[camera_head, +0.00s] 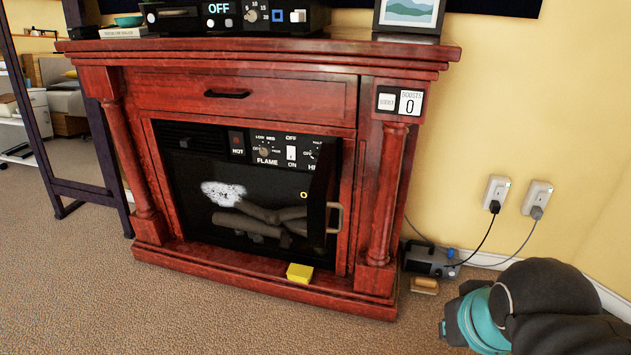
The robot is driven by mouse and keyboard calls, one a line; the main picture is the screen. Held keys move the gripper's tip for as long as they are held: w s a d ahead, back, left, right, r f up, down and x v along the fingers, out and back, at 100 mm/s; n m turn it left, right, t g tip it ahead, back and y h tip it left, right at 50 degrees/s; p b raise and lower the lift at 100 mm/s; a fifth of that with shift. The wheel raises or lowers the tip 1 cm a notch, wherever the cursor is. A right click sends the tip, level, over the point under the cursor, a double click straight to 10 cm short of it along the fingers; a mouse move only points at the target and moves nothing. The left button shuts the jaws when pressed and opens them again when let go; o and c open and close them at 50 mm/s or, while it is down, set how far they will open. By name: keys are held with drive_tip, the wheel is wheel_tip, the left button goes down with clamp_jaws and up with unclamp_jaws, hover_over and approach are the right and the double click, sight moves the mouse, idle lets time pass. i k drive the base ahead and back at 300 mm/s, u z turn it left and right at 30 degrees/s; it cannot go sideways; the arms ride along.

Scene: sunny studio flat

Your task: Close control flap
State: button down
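The red wooden fireplace (250,85) stands against the yellow wall. Its black control panel (278,150), with FLAME dial and switch, is uncovered in the upper part of the opening. A narrow dark panel (318,195), apparently the control flap, stands swung outward at the right of the opening, covering part of the panel's right end. A pale bar handle (335,218) is on its outer edge. My black and teal arm is at the lower right, apart from the fireplace. My gripper's fingers cannot be made out.
A yellow block (299,273) lies on the fireplace's base ledge. A grey device (430,260) and a brown block (424,286) are on the floor right of it. Cords run to wall outlets (495,194). Carpet (200,310) in front is clear.

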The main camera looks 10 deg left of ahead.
sight(319, 204)
drive_tip(key=u, duration=1.45)
drive_tip(key=k, duration=0.7)
drive_tip(key=z, duration=0.75)
drive_tip(key=i, duration=0.5)
drive_tip(key=u, duration=0.35)
drive_tip(key=k, duration=0.3)
drive_tip(key=z, duration=1)
drive_tip(key=i, duration=0.5)
drive_tip(key=u, duration=0.3)
